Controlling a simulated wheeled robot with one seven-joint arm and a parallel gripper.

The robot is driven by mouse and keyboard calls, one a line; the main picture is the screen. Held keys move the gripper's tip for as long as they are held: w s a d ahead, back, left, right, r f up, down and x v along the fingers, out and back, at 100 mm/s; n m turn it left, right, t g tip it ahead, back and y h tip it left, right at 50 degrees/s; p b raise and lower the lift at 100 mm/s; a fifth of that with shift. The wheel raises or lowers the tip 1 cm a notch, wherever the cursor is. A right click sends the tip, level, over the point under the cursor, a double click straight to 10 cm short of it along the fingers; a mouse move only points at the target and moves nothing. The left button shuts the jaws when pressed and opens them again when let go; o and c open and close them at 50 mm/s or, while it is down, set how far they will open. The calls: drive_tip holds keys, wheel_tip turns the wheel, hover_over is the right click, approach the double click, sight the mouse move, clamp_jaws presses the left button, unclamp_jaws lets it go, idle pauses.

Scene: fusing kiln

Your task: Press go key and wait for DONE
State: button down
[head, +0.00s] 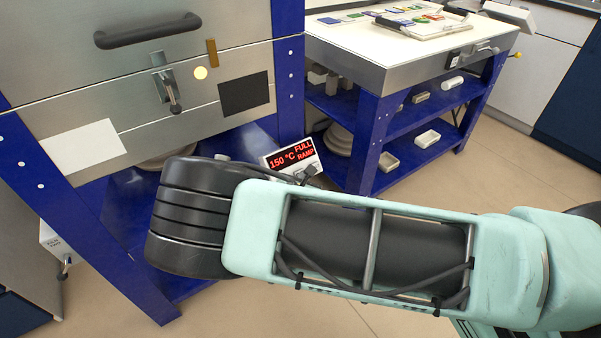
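The kiln controller (291,157) is a small pale box with a lit red display, low at the kiln's right leg. Its display (292,154) reads "150 °C FULL RAMP"; no DONE shows. My arm covers the area below the display, and I cannot make out the go key. A small dark part (309,172), perhaps of my gripper, shows at the box's lower edge. I cannot tell whether it touches a key. The rest of my gripper is hidden behind my arm, so its fingers cannot be judged.
The steel kiln (130,75) on its blue frame has a dark handle (147,30) and a latch (168,88). A white-topped workbench (360,42) with coloured sheets and a tray stands behind right. Open floor (480,185) lies at right.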

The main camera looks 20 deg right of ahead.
drive_tip(key=shift+s+d+r+p, duration=0.3)
drive_tip(key=shift+s+r+p, duration=0.6)
drive_tip(key=shift+p, duration=0.55)
drive_tip(key=shift+s+d+r+p, duration=0.3)
drive_tip(key=shift+s+r+p, duration=0.35)
drive_tip(key=shift+s+p, duration=0.6)
drive_tip(key=shift+w, duration=0.25)
drive_tip(key=s+a+r+m+g+y+p, duration=0.2)
drive_tip(key=s+r+m+g, duration=0.2)
drive_tip(key=s+r+m, duration=0.3)
drive_tip(key=s+a+r+m+g+y+p, duration=0.2)
drive_tip(key=s+r+m, duration=0.4)
drive_tip(key=s+r, duration=0.8)
drive_tip(key=s+a+r+m+g+y+p, duration=0.1)
drive_tip(key=s+r+m+g+y+p, duration=0.2)
drive_tip(key=s+r+m+g, duration=0.3)
drive_tip(key=s+r+m+p, duration=0.1)
drive_tip(key=s+r, duration=0.3)
drive_tip(key=r, duration=0.5)
drive_tip(key=shift+s+a+r+m+y, duration=0.2)
drive_tip(key=shift+a+r+m+y, duration=0.1)
drive_tip(key=shift+a+r+y, duration=0.1)
idle(1.1)
